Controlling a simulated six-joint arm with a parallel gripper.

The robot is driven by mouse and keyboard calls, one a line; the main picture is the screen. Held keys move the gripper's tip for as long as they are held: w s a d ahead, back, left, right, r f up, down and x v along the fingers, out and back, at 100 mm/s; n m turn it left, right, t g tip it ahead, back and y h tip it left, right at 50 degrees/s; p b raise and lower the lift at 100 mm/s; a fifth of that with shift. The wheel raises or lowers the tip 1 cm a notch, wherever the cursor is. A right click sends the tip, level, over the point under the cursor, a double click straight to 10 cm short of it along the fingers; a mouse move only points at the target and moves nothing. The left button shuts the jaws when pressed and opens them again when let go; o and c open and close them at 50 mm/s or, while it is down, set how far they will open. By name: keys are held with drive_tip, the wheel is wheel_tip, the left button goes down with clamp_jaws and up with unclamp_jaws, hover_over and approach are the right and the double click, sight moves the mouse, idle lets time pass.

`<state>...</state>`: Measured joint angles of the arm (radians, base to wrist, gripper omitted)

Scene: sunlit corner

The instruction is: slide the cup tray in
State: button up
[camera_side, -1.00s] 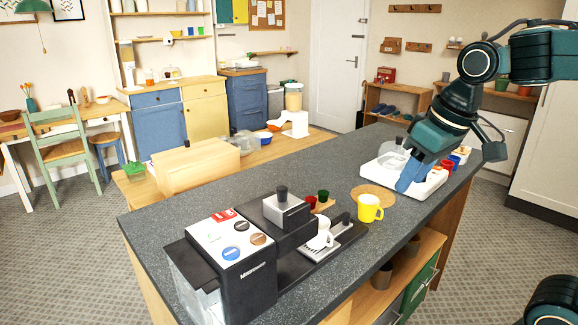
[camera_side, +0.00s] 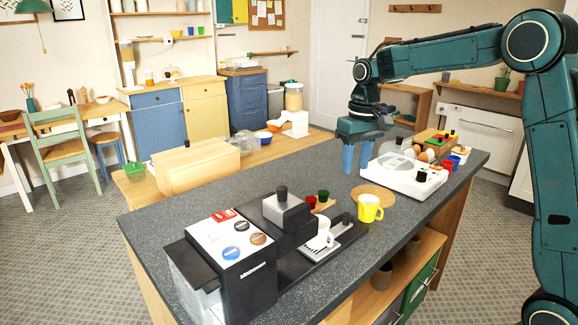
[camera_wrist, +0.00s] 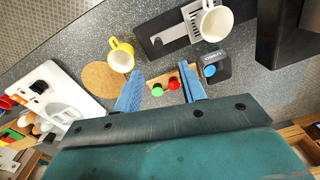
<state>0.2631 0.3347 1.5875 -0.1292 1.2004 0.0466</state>
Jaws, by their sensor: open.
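The cup tray (camera_side: 322,251) is a slatted metal plate extending from the black coffee machine (camera_side: 252,285). A white cup (camera_side: 322,230) stands on it. The wrist view shows the slatted tray (camera_wrist: 190,14) and the white cup (camera_wrist: 216,23) at the top. My gripper (camera_side: 356,170) points down over the counter, behind the yellow mug and apart from the tray. In the wrist view my gripper (camera_wrist: 162,88) is open, with nothing held between its blue fingers.
A yellow mug (camera_side: 369,209) stands by a round cork mat (camera_side: 373,194), near the tray. A small wooden board (camera_side: 325,207) carries red and green pieces. A white appliance (camera_side: 408,178) is to the right. Bare counter (camera_side: 270,174) lies left of my gripper.

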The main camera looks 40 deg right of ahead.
sight(347, 214)
drive_tip(key=shift+w+d+f, duration=0.35)
drive_tip(key=shift+w+f, duration=0.1)
drive_tip(key=shift+w, duration=0.05)
drive_tip(key=f, duration=1.3)
drive_tip(key=shift+a+f, duration=0.3)
drive_tip(key=shift+f, duration=0.1)
clamp_jaws()
